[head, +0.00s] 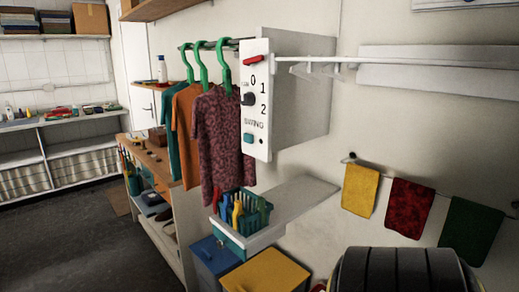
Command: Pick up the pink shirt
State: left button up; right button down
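A dark pink, mottled short-sleeved shirt (222,135) hangs on a green hanger (224,66) from a metal rail (214,44). It is the nearest of three hanging shirts. Its right edge is beside the white control box (257,100), and its lower hem is close to the blue-green basket; I cannot tell if they touch. An orange shirt (185,130) and a teal shirt (170,125) hang behind it to the left, partly hidden. Neither of my grippers shows in the head view.
The blue-green basket (262,213) of bottles sits on a white shelf (300,200). Blue (214,257) and yellow (265,270) boxes stand below. A wooden counter (153,160) is left of the shirts. Yellow (360,190), red (409,208) and green (470,230) cloths hang at right. Floor (60,230) at left is clear.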

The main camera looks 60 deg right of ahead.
aim_at(216, 112)
jog(key=z, duration=1.7)
jog(key=k, duration=0.2)
jog(key=u, duration=1.05)
jog(key=k, duration=1.15)
jog(key=u, duration=0.85)
jog(key=i, duration=1.5)
jog(key=z, duration=0.35)
jog(key=i, duration=2)
jog(key=z, duration=1.5)
jog(key=i, duration=1.15)
jog(key=z, duration=1.2)
